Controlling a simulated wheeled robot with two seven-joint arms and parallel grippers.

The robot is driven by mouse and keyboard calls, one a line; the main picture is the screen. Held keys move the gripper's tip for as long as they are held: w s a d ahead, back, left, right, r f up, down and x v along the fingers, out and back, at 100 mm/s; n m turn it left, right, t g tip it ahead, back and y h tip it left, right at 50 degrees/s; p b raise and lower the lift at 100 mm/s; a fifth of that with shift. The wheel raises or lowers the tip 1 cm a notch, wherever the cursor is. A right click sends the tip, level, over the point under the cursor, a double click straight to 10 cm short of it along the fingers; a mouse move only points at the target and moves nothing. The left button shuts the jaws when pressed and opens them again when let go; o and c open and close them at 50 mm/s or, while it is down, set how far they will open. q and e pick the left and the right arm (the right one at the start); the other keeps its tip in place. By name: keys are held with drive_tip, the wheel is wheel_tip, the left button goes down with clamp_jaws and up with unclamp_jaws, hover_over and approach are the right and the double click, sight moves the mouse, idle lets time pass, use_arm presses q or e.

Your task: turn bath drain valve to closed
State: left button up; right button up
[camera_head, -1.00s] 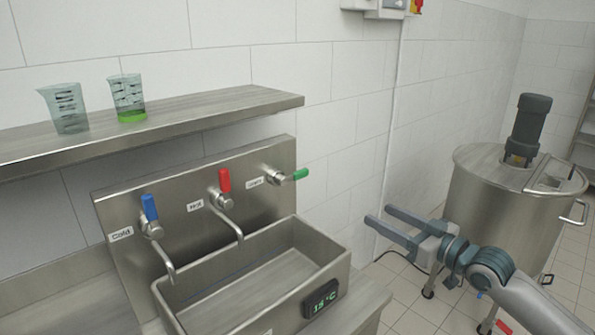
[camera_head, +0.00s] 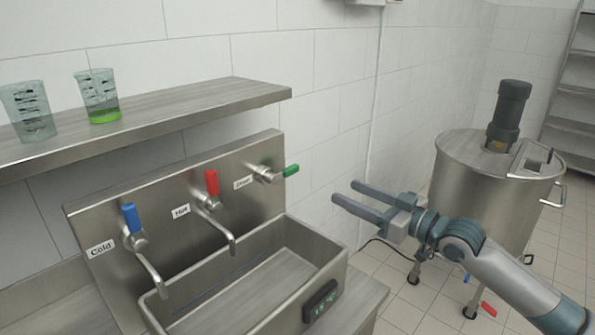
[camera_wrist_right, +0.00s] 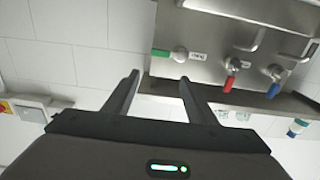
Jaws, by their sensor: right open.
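The drain valve (camera_head: 268,174) is on the right of the steel back panel, with a green handle (camera_head: 291,170) pointing sideways to the right. In the right wrist view the green handle (camera_wrist_right: 160,53) shows just ahead of the fingers, near the panel's edge. My right gripper (camera_head: 345,193) is open and empty, to the right of the handle and apart from it. It also shows in the right wrist view (camera_wrist_right: 158,82). My left gripper is not in view.
The red hot valve (camera_head: 212,183) and blue cold valve (camera_head: 132,218) stand left of the drain valve, above the steel basin (camera_head: 325,250). A shelf (camera_head: 220,100) with two beakers is above. A steel tank (camera_head: 480,185) stands at the right.

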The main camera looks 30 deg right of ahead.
sight(293, 168)
use_arm(q)
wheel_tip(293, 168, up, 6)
drive_tip(key=p, duration=0.6)
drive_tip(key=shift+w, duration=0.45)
use_arm(e)
drive_tip(key=shift+x, duration=8.6)
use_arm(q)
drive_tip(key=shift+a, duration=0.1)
use_arm(e)
drive_tip(key=c, duration=1.2)
